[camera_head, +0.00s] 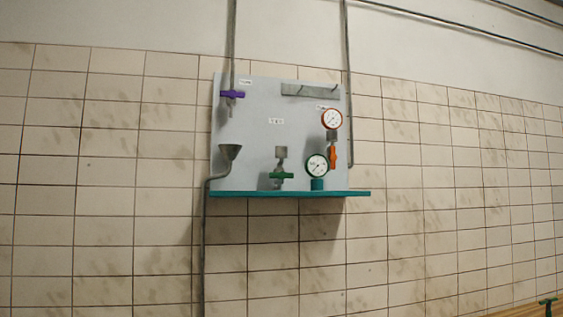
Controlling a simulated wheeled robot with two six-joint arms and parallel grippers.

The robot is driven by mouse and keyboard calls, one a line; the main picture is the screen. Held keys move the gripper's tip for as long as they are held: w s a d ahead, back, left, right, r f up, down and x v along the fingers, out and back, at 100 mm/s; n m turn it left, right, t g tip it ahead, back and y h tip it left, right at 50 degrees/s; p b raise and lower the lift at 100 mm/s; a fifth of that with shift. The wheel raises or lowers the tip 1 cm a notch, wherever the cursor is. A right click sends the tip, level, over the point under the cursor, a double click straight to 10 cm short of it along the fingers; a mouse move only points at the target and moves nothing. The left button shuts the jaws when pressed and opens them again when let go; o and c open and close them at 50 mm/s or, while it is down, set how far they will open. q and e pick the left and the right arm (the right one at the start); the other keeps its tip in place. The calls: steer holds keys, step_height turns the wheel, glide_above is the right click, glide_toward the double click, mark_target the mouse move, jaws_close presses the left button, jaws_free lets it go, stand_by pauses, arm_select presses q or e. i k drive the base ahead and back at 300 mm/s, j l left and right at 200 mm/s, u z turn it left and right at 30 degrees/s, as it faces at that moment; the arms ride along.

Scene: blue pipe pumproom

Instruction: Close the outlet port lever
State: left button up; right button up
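A grey panel (262,128) hangs on the tiled wall with levers and gauges on it. A purple lever (232,94) sits at its upper left, lying level. A green lever (281,175) sits low in the middle, lying level. An orange lever (333,157) hangs upright at the right below an orange-rimmed gauge (332,119). Small white labels are on the panel, too small to read, so I cannot tell which lever is the outlet port's. Neither of my grippers is in view.
A teal shelf (290,194) juts out under the panel. A dark-rimmed gauge (317,166) stands above it on the right. A grey funnel (229,153) leads into a pipe running down. A wooden surface (520,311) with a green object (548,303) shows at lower right.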

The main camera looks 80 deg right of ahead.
mark_target(333, 157)
steer(key=z, duration=3.1)
steer(key=i+l, duration=0.2)
steer(key=l, duration=0.15)
